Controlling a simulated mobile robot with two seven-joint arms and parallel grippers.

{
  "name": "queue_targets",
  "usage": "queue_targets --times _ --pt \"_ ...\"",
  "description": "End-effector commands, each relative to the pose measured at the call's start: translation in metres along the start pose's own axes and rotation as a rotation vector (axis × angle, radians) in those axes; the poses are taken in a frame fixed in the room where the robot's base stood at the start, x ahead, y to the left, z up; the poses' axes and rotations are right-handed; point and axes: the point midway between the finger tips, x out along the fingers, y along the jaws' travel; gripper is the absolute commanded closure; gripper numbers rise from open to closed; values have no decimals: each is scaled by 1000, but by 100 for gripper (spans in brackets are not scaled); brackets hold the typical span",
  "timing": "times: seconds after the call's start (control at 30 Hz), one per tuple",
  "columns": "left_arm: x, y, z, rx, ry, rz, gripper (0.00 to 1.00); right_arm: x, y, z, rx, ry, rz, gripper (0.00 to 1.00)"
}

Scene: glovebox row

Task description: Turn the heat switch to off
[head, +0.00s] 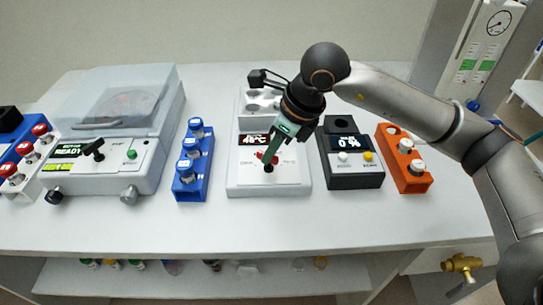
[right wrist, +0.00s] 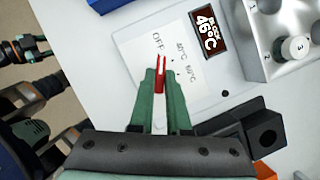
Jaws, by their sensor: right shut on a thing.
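The heat switch is a small red lever (right wrist: 160,72) on the white panel of the block heater (head: 240,180). In the right wrist view its tip points towards the printed OFF label, with the 40°C and 60°C marks to the right. My right gripper (right wrist: 160,78) has its green fingers closed around the red lever. In the head view the right gripper (head: 269,160) reaches down to the front panel and partly hides the switch. The heater's display (right wrist: 208,33) reads 46°C.
A blue rack (head: 190,190) with white-capped vials stands left of the heater, beyond it a lidded centrifuge (head: 110,170). A dark box (head: 355,182) showing 0 % and an orange rack (head: 412,185) stand to the right. The bench front is clear.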

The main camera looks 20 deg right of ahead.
Motion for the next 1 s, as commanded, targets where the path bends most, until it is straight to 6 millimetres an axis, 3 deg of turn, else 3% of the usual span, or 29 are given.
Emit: queue_targets --times 0.33,0.8,0.83,1.0 --pt "8 0 -6 7 14 5 50 0 -1 1 -106 -2 42 100" --pt "7 1 -6 7 14 8 50 -1 -1 1 -118 -2 46 100" --pt "7 1 -6 7 14 8 50 -1 -1 1 -118 -2 46 82" --pt "7 2 -5 7 14 8 50 -1 -1 1 -117 -1 47 63"
